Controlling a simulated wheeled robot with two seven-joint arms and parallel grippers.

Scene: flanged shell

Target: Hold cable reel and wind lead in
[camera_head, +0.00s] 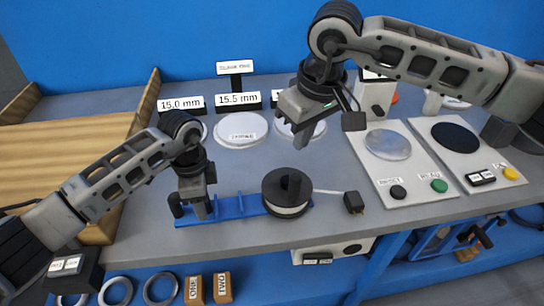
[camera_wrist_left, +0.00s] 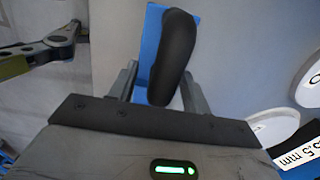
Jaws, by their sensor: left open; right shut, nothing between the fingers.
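The black cable reel (camera_head: 288,188) stands at the right end of a blue base (camera_head: 236,207) near the table's front edge. A pale lead (camera_head: 328,191) runs right from it to a black plug (camera_head: 354,202). A black handle (camera_head: 176,205) stands at the base's left end. My left gripper (camera_head: 203,207) is open, low over the base beside this handle. In the left wrist view the black handle (camera_wrist_left: 173,58) appears between its open fingers; contact cannot be told. My right gripper (camera_head: 303,136) is shut and empty, above the table behind the reel.
White discs (camera_head: 241,129) with size labels lie at the back. Two panels with buttons (camera_head: 410,165) stand on the right. A wooden tray (camera_head: 75,133) is on the left. Rings and tan blocks (camera_head: 194,288) lie on the lower shelf.

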